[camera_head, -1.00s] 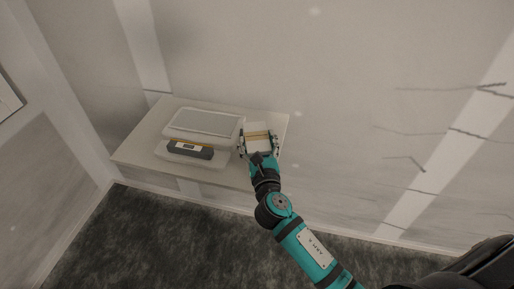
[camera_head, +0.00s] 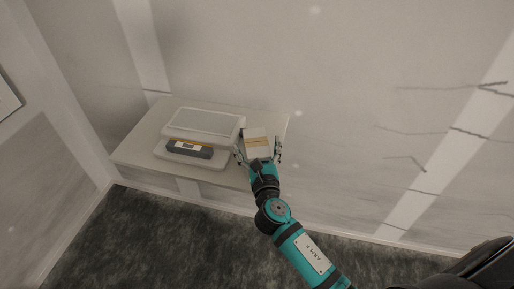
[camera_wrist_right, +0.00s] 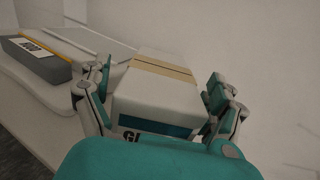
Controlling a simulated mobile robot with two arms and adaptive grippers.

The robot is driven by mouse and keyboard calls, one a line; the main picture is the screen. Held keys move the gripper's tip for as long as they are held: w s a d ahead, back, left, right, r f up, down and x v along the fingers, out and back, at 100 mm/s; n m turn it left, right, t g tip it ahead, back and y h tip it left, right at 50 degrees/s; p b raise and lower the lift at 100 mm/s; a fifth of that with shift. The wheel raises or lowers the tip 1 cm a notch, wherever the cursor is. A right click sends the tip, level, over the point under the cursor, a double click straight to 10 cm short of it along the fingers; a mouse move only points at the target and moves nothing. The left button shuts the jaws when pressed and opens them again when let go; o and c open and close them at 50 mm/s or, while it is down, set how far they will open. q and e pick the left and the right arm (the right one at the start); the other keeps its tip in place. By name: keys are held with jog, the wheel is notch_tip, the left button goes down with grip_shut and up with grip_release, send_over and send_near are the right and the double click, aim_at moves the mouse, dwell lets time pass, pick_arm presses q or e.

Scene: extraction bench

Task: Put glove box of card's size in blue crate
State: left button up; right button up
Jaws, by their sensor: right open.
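A small white box with a tan band and a teal stripe, the glove box (camera_head: 256,141), stands on the small shelf at its right part. It also shows in the right wrist view (camera_wrist_right: 160,88), where part of its printed lettering is cut off by my gripper's body. My right gripper (camera_head: 258,154) is open, with one finger on each side of the box. In the wrist view (camera_wrist_right: 158,98) a gap shows at the right finger; the left finger is close to the box, and I cannot tell if it touches. My left gripper and a blue crate are not in view.
A white scale (camera_head: 203,125) with a grey display panel (camera_head: 190,149) stands on the shelf (camera_head: 137,152), just left of the box. A wall is right behind the shelf. Dark carpet (camera_head: 120,240) lies below, with open floor in front.

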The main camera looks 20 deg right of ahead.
jog(key=shift+r, duration=0.25)
jog(key=b+v, duration=0.1)
jog(key=v, duration=1.1)
jog(key=shift+b, duration=0.4)
